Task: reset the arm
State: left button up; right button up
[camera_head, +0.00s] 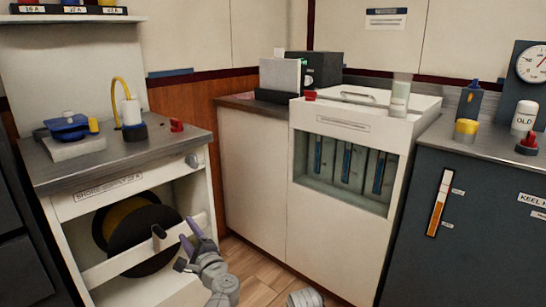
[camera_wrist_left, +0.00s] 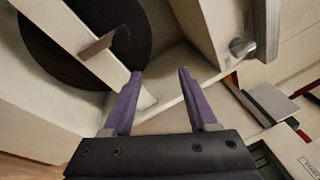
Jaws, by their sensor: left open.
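My left gripper (camera_head: 188,234) is low at the front of the left cabinet, close to a white bar (camera_head: 120,263) that slants across the cabinet's opening. In the left wrist view its two purple fingers (camera_wrist_left: 160,73) are spread apart with nothing between them. My right gripper is not in view.
A black and yellow reel (camera_head: 140,240) sits inside the left cabinet, behind the bar. A grey knob (camera_wrist_left: 242,47) sticks out near the cabinet's top edge. The wooden floor (camera_head: 255,270) is partly clear. A white unit (camera_head: 340,210) and a dark cabinet (camera_head: 480,230) stand to the right.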

pick_arm(q)
jog(key=w+d+f+m+t+h, duration=0.1)
jog(key=w+d+f+m+h, duration=0.15)
jog(key=d+m+h, duration=0.9)
jog(key=w+d+f+m+t+h, duration=0.1)
jog(key=w+d+f+m+h, duration=0.3)
jog(key=m, duration=1.5)
jog(key=s+d+f+m+g+h, duration=0.1)
jog(key=s+d+f+m+g, duration=0.1)
jog(key=s+f+m+g, duration=0.3)
jog(key=s+d+f+m+g, duration=0.1)
jog(key=d+f+m+g, duration=0.15)
jog(key=m, duration=0.55)
jog(key=s+a+f+m+g+y, duration=0.4)
jog(key=s+a+f+m+g, duration=0.5)
jog(key=s+m, duration=0.45)
jog(key=s+d+r+m+y+p, duration=0.1)
jog(key=s+d+r+m+p, duration=0.15)
jog(key=d+r+p, duration=0.35)
jog(key=s+d+r+m+y+p, duration=0.1)
jog(key=s+d+r+p, duration=0.35)
jog(key=r+p, duration=0.2)
notch_tip(320, 180, up, 36)
jog(key=p, duration=3.6)
jog(key=shift+w+f, duration=0.2)
jog(key=shift+h, duration=0.25)
